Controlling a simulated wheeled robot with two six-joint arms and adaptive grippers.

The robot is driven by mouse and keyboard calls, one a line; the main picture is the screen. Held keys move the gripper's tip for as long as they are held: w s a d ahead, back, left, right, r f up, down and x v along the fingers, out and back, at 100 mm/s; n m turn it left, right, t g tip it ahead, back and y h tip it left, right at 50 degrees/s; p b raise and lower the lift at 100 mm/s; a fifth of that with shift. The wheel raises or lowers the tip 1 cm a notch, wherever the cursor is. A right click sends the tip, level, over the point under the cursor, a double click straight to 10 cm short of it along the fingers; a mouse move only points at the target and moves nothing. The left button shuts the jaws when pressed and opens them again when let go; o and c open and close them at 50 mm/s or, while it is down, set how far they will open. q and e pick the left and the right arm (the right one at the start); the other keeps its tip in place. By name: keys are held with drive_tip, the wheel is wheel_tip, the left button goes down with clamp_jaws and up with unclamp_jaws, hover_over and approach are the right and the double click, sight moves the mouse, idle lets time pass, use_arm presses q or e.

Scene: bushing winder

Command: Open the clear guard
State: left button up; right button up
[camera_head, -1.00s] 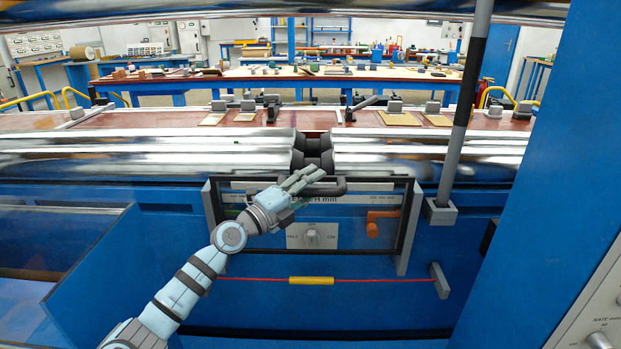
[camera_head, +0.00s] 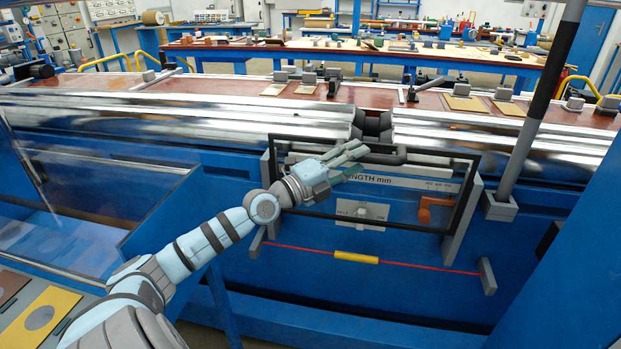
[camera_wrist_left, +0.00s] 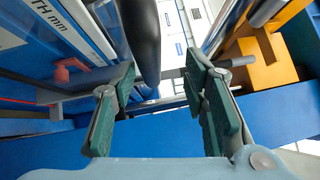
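The clear guard (camera_head: 395,225) is a see-through panel in a black frame on the blue machine front. It stands over the length scale, a dial (camera_head: 362,211) and an orange lever (camera_head: 430,208), and looks shut. Its black bar handle (camera_head: 392,158) runs along the top and also shows in the left wrist view (camera_wrist_left: 143,40). My left gripper (camera_head: 350,157) is at the left part of this handle. In the wrist view its green-padded fingers (camera_wrist_left: 160,85) are apart, with the handle seen between them. I cannot tell whether they touch it. My right gripper is not in view.
Shiny rollers (camera_head: 200,115) run just above and behind the guard. A grey and black post (camera_head: 540,100) stands to its right. A red cord with a yellow sleeve (camera_head: 356,257) stretches below. A transparent panel (camera_head: 80,190) is at the left.

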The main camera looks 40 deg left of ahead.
use_arm(q)
drive_tip(key=p+v, duration=0.7)
drive_tip(key=v, duration=0.5)
idle(0.3)
drive_tip(key=shift+w+d, duration=0.1)
